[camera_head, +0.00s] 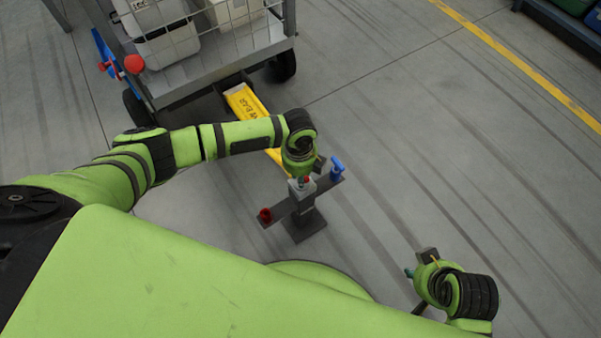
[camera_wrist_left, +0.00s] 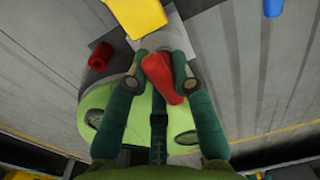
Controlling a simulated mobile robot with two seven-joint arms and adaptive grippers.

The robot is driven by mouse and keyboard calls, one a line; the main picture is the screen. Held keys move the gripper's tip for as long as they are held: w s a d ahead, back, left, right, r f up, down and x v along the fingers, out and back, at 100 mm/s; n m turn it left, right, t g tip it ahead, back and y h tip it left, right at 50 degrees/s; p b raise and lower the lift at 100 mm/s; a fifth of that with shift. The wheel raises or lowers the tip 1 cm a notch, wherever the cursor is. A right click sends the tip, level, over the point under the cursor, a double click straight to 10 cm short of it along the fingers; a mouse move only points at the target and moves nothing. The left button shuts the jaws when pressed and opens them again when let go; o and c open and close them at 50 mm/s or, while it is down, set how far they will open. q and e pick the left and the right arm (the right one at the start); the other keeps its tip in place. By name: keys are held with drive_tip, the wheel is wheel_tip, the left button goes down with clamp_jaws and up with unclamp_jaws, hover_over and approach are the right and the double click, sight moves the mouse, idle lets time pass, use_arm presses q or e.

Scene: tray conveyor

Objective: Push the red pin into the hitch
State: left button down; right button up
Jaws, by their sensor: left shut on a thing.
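The red pin (camera_wrist_left: 163,82) is between the two dark green fingers of my left gripper (camera_wrist_left: 164,72), which is shut on it. In the head view my left gripper (camera_head: 301,181) points down over the middle of a dark grey stand, with a small bit of red showing at the fingers. A light grey block (camera_wrist_left: 172,38), apparently the hitch, lies just beyond the fingertips. The pin's lower end and any hole are hidden, so I cannot tell how deep it sits. My right gripper (camera_head: 409,272) hangs apart at lower right; its finger gap is unclear.
The stand's crossbar (camera_head: 281,209) bears a red fitting (camera_head: 265,215) at left and a blue handle (camera_head: 337,168) at right. A yellow bar (camera_head: 245,104) runs from the cart (camera_head: 215,60) towards the stand. The floor at right is clear.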

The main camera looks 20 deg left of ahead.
use_arm(q)
drive_tip(key=c, duration=1)
unclamp_jaws()
drive_tip(key=shift+f, duration=0.1)
wheel_tip(320, 180, up, 12)
drive_tip(key=shift+s+a+r, duration=0.1)
drive_tip(key=shift+a, duration=0.05)
